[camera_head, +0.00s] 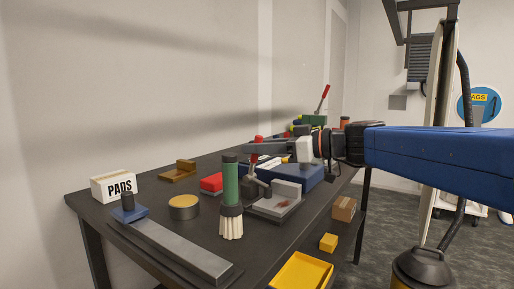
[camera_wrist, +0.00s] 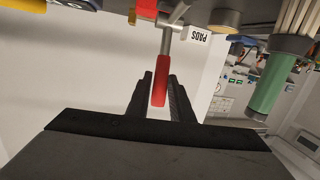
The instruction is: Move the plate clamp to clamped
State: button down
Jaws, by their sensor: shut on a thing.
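The plate clamp has a red handle (camera_head: 258,139) that stands roughly upright on a dark base, beside a grey metal plate and block (camera_head: 286,189) on the bench. My gripper (camera_head: 258,148) reaches in from the right and is shut around the handle. In the wrist view the red handle (camera_wrist: 160,82) lies between the two dark fingers of my gripper (camera_wrist: 161,78), with its metal rod running up to the clamp. The clamp's lower parts are partly hidden behind the green brush in the head view.
The green brush (camera_head: 230,183) with pale bristles stands close in front of the clamp. A red block (camera_head: 211,183), a round brass tin (camera_head: 184,208), a PADS box (camera_head: 114,187) and a blue case (camera_head: 300,180) are nearby. A yellow tray (camera_head: 301,272) is at the front.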

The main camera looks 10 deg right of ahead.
jog(key=c, duration=1.6)
grip_release()
jog(key=shift+d, duration=0.1)
jog(key=shift+o, duration=0.2)
jog(key=shift+s, duration=0.1)
jog(key=v, duration=1.7)
jog(key=shift+s, duration=0.15)
jog(key=shift+d, duration=0.2)
